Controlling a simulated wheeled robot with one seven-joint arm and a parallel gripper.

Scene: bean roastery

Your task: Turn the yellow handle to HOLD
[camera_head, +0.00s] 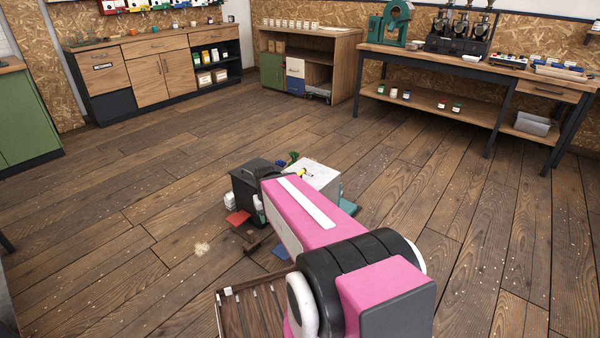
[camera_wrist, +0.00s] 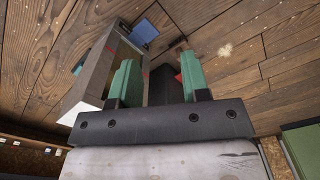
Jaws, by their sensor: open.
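In the head view a pale grey box (camera_head: 320,172) stands on the floor beyond my pink arm, with a small yellow piece (camera_head: 303,174) on its top. This piece looks like the yellow handle, but it is too small to read its setting, and no HOLD mark is legible. In the wrist view the pale box (camera_wrist: 100,72) is left of the fingers. My gripper (camera_wrist: 159,82) has two green fingers, spread apart with nothing clearly held between them. The handle cannot be made out there. The gripper is not clearly visible in the head view.
A dark box (camera_head: 247,188) stands left of the pale box. Red (camera_head: 238,218), blue (camera_head: 282,251) and teal (camera_head: 349,207) flat pieces lie nearby. A slatted wooden tray (camera_head: 235,315) is at the bottom. The floor around is open; a workbench (camera_head: 470,70) and cabinets (camera_head: 150,65) stand behind.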

